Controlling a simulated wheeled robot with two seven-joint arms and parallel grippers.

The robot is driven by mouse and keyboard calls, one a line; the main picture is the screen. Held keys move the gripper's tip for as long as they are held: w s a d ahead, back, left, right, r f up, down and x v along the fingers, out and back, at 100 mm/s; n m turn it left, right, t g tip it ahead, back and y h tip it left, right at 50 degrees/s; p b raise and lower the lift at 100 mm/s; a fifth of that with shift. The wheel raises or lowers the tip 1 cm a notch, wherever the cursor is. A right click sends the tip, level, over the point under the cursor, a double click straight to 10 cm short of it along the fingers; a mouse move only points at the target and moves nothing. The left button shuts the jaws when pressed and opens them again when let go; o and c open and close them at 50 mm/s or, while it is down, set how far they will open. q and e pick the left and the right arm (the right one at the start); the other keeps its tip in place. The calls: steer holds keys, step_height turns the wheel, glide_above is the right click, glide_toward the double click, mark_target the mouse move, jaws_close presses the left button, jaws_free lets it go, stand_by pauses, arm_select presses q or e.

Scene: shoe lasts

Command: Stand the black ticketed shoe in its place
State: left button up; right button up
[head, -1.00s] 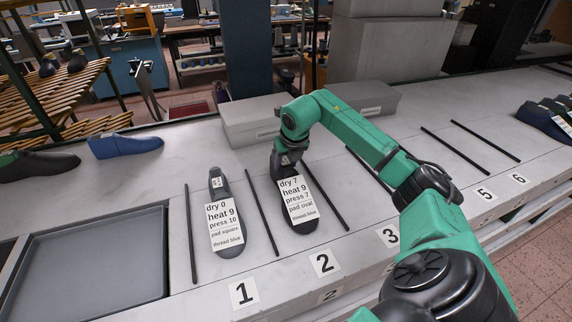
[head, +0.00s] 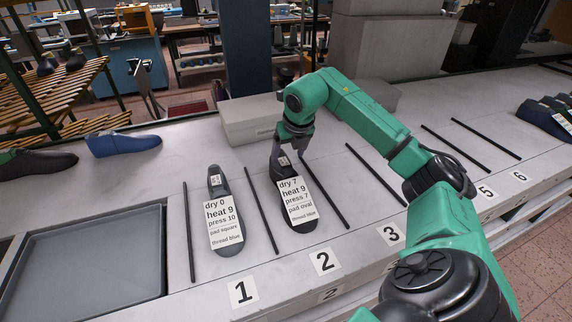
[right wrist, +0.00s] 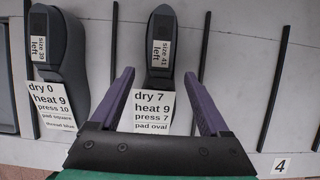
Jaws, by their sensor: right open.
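A black shoe last (head: 300,228) lies between two black bars in the place marked 2 (head: 324,261). Its white ticket (head: 296,204) reads dry 7, heat 9, press 7, pad oval, thread blue. In the right wrist view the heel label (right wrist: 162,52) reads size 41 left. My right gripper (head: 281,150) is at the heel end, above the last. In the right wrist view its purple fingers (right wrist: 162,84) are spread apart on either side of the last, apart from it. My left gripper is not in view.
A dark grey ticketed last (head: 228,249) lies in place 1 (head: 243,292). A grey tray (head: 100,262) is at left. Blue last (head: 124,145) and grey boxes (head: 250,120) are behind.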

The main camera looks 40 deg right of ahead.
steer(key=v, duration=0.6)
step_height(320, 180, up, 5)
steer(key=p, duration=0.5)
steer(key=s+a+b, duration=0.3)
steer(key=s+b, duration=0.4)
steer(key=s, duration=0.3)
steer(key=s+a+b, duration=0.4)
steer(key=s+b, duration=0.4)
steer(key=s, duration=0.2)
steer(key=shift+s+a+f, duration=0.2)
steer(key=shift+s+f, duration=0.1)
steer(key=shift+s, duration=0.1)
